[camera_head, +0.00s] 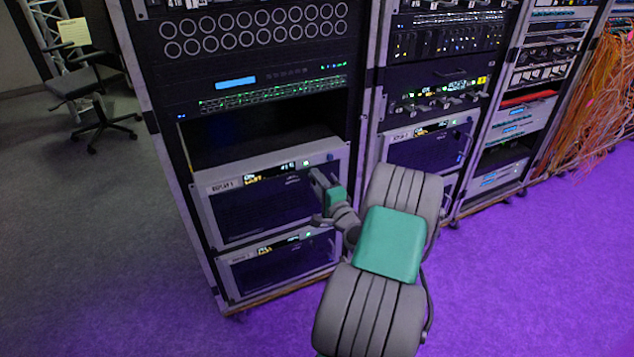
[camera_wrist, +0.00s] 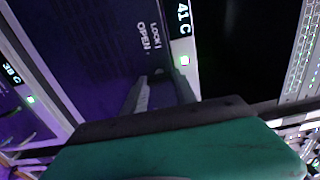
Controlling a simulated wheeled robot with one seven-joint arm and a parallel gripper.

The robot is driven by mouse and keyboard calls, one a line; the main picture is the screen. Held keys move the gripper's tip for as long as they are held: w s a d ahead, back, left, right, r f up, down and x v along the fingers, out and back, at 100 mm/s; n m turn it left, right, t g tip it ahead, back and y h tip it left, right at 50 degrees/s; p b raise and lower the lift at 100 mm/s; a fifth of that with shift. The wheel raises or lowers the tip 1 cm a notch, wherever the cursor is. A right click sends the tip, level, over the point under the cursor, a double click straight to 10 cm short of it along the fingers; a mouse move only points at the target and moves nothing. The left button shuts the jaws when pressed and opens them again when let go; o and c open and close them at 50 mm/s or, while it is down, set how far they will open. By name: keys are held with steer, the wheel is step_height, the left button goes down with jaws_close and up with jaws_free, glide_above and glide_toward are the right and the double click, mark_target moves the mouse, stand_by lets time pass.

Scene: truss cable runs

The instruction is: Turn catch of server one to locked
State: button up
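The upper server (camera_head: 255,215), with a label that seems to read "REPLAY 1", juts out of the left rack in the head view. My gripper (camera_head: 317,186) is at the right side of its front. In the wrist view its dark front (camera_wrist: 85,45) carries the words "LOCK" and "OPEN" (camera_wrist: 148,38), a "41 C" display and a green light (camera_wrist: 184,60). A small dark catch (camera_wrist: 158,71) shows faintly beside the words. My gripper (camera_wrist: 161,82) has its two fingers apart, one on each side of the catch. I cannot tell whether they touch it, nor its exact angle.
A second server (camera_head: 280,268) sits just below, showing "38 C" (camera_wrist: 12,73) in the wrist view. An empty dark bay (camera_head: 250,140) lies above. More racks (camera_head: 430,100) and orange cables (camera_head: 590,100) stand to the right. The purple floor (camera_head: 530,270) is clear; a chair (camera_head: 85,90) stands far left.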

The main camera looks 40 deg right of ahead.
steer(key=o, duration=0.4)
steer(key=shift+s, duration=0.1)
steer(key=v, duration=0.7)
steer(key=shift+s+p, duration=0.3)
steer(key=shift+a, duration=0.15)
